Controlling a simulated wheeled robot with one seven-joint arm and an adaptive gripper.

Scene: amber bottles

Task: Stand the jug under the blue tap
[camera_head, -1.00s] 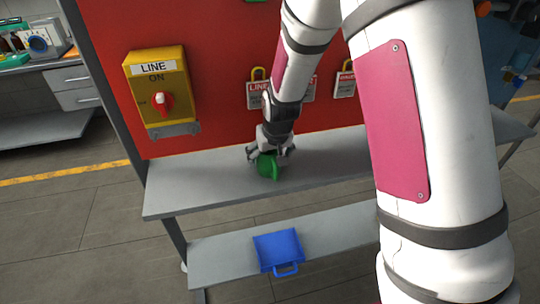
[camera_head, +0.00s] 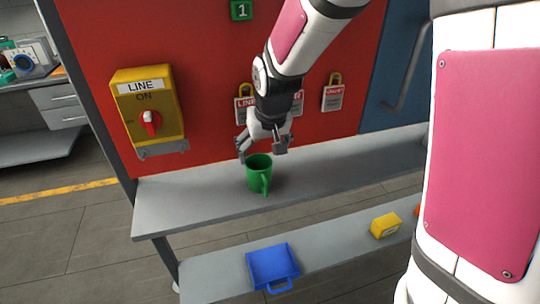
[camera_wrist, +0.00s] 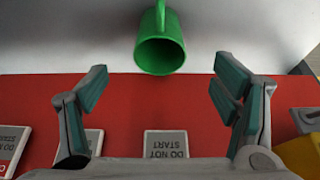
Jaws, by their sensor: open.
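A green jug (camera_head: 258,177) stands upright on the grey upper shelf (camera_head: 335,165), its handle toward the camera. My gripper (camera_head: 262,152) is open and empty just above and behind the jug, apart from it. In the wrist view, the jug (camera_wrist: 160,54) shows its open mouth, beyond and between the spread fingertips (camera_wrist: 161,75). No blue tap shows in either view.
A red panel behind the shelf carries a yellow switch box (camera_head: 148,110) and hanging tags (camera_head: 335,98). A blue handled item (camera_head: 272,264) and a yellow block (camera_head: 385,225) sit on the lower shelf. The upper shelf is clear beside the jug.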

